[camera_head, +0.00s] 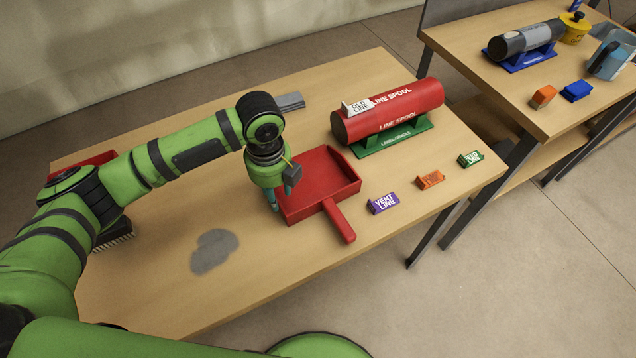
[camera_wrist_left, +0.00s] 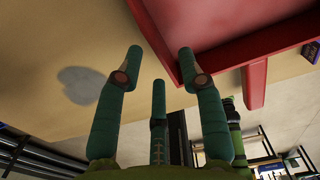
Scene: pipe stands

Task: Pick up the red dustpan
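The red dustpan (camera_head: 318,180) lies on the wooden table with its handle (camera_head: 339,222) pointing toward the front edge. My left gripper (camera_head: 274,203) is at the dustpan's left side, fingers pointing down. In the left wrist view my left gripper (camera_wrist_left: 160,65) has its teal fingers spread apart with nothing clasped. The dustpan (camera_wrist_left: 225,40) fills the upper right there, and one finger overlaps its side wall. I cannot tell whether that finger touches it. My right gripper is not in view.
A red line spool (camera_head: 390,110) on a green stand is behind the dustpan. Label blocks, including a purple one (camera_head: 383,203), lie to its right. A grey patch (camera_head: 213,251) marks the tabletop. A brush (camera_head: 115,236) is at the left. A second table (camera_head: 480,75) stands right.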

